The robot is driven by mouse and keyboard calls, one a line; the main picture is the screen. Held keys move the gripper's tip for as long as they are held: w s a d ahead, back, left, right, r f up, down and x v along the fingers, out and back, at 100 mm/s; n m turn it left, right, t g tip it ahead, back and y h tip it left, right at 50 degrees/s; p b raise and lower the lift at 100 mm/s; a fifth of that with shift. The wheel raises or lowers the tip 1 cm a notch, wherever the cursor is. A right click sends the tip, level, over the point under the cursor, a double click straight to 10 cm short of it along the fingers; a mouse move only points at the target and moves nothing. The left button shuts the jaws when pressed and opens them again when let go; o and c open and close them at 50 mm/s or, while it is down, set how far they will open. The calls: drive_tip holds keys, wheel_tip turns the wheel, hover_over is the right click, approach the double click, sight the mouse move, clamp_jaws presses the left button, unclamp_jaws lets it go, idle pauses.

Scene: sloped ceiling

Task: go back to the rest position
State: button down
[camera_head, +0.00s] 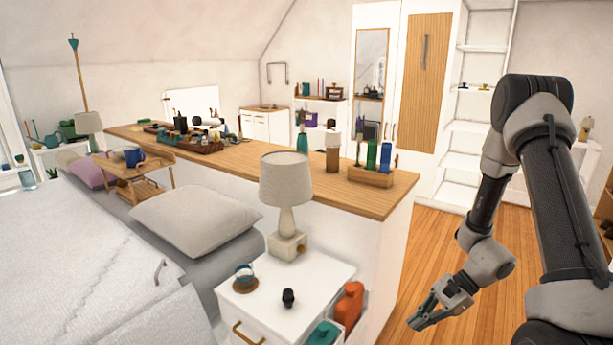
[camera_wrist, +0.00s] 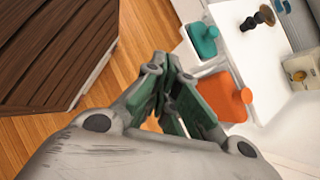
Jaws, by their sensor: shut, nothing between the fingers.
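My gripper (camera_head: 428,316) hangs at the lower right in the head view, above the wooden floor and to the right of the white nightstand. It is shut and empty. In the wrist view, its green-grey fingers (camera_wrist: 166,75) come together near the middle. My arm is bent, with the upper part raised at the right and the forearm reaching down. Nothing is seen touching the fingers.
The white nightstand (camera_head: 262,309) carries a lamp (camera_head: 287,205) and a small black object (camera_head: 288,298). An orange bottle (camera_head: 348,304) and teal bottle (camera_head: 323,335) stand beside it. A long wooden-topped divider (camera_head: 235,160) runs behind. Wooden floor (camera_head: 412,250) is open near my gripper.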

drive_tip(key=s+d+r+n+t+h, duration=0.2)
drive_tip(key=s+r+n+h, duration=0.1)
drive_tip(key=r, duration=0.9)
drive_tip(key=s+d+r+n+t+h, duration=0.1)
drive_tip(key=s+d+r+n+h, duration=0.2)
drive_tip(key=r, duration=0.9)
drive_tip(key=s+d+r+n+t+h, duration=0.2)
drive_tip(key=s+r+n, duration=0.6)
drive_tip(key=r, duration=0.4)
drive_tip(key=shift+s+d+r+t+h, duration=0.2)
drive_tip(key=shift+s+r+t+h, duration=0.15)
drive_tip(key=shift+s+h, duration=0.2)
